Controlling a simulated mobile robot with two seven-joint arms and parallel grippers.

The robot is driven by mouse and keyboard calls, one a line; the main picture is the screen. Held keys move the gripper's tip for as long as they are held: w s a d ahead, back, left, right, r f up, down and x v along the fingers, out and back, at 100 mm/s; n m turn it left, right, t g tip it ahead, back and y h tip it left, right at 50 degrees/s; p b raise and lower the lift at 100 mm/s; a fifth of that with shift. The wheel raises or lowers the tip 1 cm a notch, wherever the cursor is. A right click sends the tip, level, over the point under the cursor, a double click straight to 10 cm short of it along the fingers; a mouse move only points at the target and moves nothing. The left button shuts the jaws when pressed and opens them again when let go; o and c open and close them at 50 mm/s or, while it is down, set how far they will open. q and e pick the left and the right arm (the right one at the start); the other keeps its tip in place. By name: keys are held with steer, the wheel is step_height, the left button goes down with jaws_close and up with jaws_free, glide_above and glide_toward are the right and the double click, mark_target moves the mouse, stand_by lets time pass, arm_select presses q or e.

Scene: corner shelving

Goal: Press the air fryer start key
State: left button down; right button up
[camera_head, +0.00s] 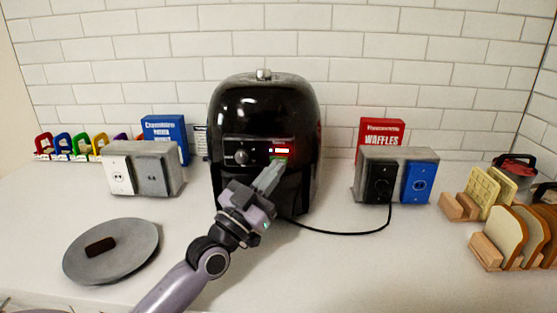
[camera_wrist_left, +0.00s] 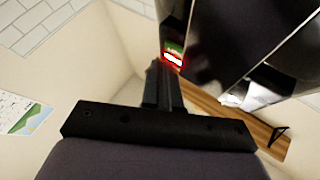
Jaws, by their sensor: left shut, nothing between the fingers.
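The black air fryer (camera_head: 264,110) stands upright on the counter at the centre of the head view, with a knob (camera_head: 243,156) and a small lit panel on its front. The panel glows red (camera_head: 281,150) with a green strip just under it; the red glow also shows in the left wrist view (camera_wrist_left: 173,57). My left gripper (camera_head: 277,165) is shut and empty. Its fingertips are at the green strip, just below the red light; I cannot tell whether they touch it. In the left wrist view the shut fingers (camera_wrist_left: 158,72) point toward the glowing panel. My right gripper is not in view.
A grey plate (camera_head: 135,262) with a brown bar lies at the left. Outlet boxes (camera_head: 144,168) (camera_head: 397,177) stand on both sides of the fryer. A black cord (camera_head: 340,233) runs to the right one. Bread racks (camera_head: 487,250) are at the right.

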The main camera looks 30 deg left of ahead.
arm_select(q)
steer(key=s+d, duration=0.1)
steer(key=s+p, duration=0.1)
steer(key=s, duration=0.1)
steer(key=s+d+p, duration=0.1)
steer(key=shift+s+d, duration=0.15)
steer(key=shift+d, duration=0.15)
stand_by(0.6)
